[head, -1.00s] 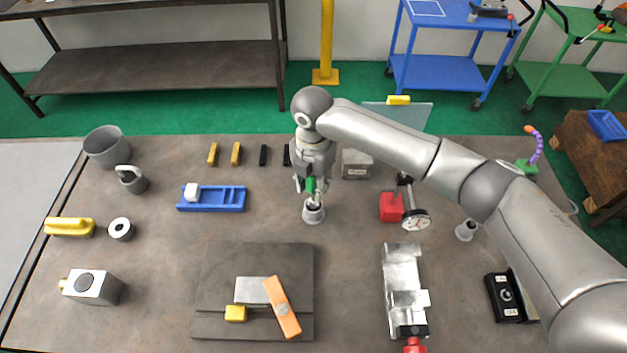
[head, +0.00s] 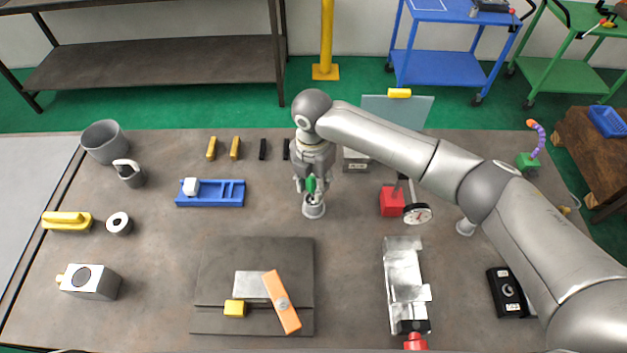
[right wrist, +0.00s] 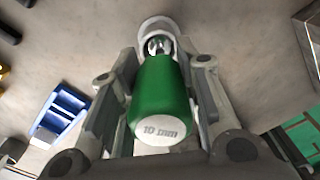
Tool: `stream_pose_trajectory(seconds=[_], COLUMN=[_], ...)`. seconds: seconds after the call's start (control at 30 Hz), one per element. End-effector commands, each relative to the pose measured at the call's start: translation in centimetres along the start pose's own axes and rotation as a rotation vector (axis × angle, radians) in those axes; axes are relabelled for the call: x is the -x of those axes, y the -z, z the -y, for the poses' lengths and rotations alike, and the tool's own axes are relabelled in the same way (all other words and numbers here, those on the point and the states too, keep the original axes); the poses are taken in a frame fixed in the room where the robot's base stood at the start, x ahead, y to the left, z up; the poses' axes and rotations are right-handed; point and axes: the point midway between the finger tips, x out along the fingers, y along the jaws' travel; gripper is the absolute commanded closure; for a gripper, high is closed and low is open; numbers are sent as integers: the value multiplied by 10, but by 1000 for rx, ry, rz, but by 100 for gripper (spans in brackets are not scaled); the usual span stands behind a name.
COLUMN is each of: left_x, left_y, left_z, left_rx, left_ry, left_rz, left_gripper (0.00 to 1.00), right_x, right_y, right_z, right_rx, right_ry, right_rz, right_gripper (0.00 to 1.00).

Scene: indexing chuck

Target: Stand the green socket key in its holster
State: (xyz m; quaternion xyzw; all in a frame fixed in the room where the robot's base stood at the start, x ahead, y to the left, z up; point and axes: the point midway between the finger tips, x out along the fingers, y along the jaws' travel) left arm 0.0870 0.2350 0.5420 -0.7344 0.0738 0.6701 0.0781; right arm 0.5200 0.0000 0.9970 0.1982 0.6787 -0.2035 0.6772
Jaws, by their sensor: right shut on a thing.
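The green socket key (head: 310,185) is upright in my right gripper (head: 311,187), at the middle of the bench. In the right wrist view my right gripper (right wrist: 157,105) has its fingers on both sides of the key's green handle (right wrist: 160,95), whose white end reads "10 mm". The grey holster (head: 313,209) is directly below the key. In the right wrist view the key's metal shaft meets the round mouth of the holster (right wrist: 154,27). How deep the shaft sits in it cannot be told. My left gripper is in no view.
A blue tray (head: 222,194) with a white block lies left of the holster. A red block with a dial gauge (head: 392,202) stands to the right. A dark plate (head: 215,270) with an orange bar lies in front.

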Motion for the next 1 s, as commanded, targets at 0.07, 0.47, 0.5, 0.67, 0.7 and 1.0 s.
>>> stream_pose_trajectory(seconds=[0.07, 0.47, 0.5, 0.67, 0.7, 1.0], left_x=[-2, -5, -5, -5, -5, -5], left_y=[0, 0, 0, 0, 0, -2], left_z=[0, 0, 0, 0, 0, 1], left_rx=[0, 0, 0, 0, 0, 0], left_ry=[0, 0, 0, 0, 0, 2], left_rz=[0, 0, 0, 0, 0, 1], left_gripper=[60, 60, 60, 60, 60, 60], right_x=[-3, -11, -10, -10, -10, -7], right_y=[0, 0, 0, 0, 0, 0], right_z=[0, 0, 0, 0, 0, 0], right_rx=[0, 0, 0, 0, 0, 0], right_ry=[0, 0, 0, 0, 0, -1], right_rz=[0, 1, 1, 1, 0, 0], right_gripper=[98, 65, 60, 44, 44, 44])
